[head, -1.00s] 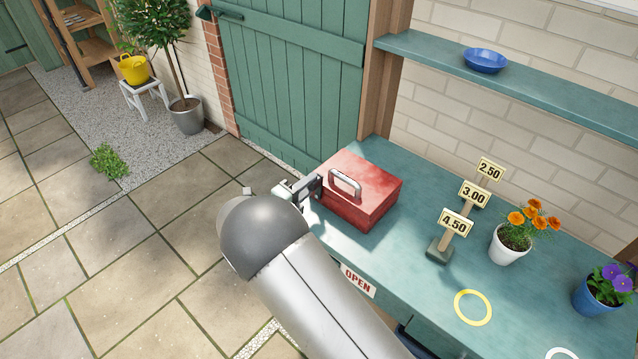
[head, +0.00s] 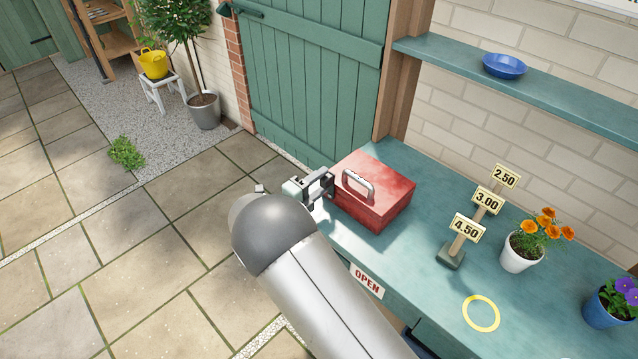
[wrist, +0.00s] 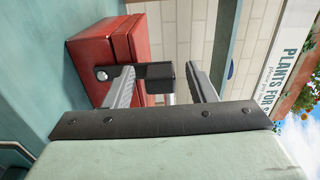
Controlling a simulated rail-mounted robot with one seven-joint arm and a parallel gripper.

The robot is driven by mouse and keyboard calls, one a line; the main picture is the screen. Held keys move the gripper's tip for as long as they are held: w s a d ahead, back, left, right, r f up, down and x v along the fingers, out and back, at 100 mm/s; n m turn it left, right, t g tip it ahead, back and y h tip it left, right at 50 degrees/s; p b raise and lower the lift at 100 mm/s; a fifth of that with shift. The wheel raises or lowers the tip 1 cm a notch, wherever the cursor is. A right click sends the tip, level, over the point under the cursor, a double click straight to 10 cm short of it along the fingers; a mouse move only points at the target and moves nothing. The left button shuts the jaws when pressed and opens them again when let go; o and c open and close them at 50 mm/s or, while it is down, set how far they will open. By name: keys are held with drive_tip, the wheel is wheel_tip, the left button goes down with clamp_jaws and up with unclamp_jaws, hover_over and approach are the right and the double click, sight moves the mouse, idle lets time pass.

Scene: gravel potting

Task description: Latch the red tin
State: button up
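The red tin (head: 381,205) sits on the bench with its lid down and a silver handle (head: 357,184) on top. In the wrist view the tin (wrist: 100,52) shows its front, with a silver stud (wrist: 101,74) on the body. A dark latch piece (wrist: 155,72) sticks out from the lid's edge, apart from the stud. My gripper (head: 320,186) is at the tin's left side. In the wrist view my gripper (wrist: 162,85) has its two fingers apart, the latch piece showing between or just beyond them. Contact cannot be told.
The teal bench (head: 416,272) is clear right of the tin up to the price signs (head: 476,220). An orange-flowered pot (head: 522,250), a blue pot (head: 605,308) and a yellow ring (head: 481,313) are further right. A shelf (head: 530,85) with a blue bowl (head: 504,66) hangs above.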

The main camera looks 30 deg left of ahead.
drive_tip(key=b+v, duration=0.4)
drive_tip(key=v, duration=1.3)
drive_tip(key=shift+s, duration=0.2)
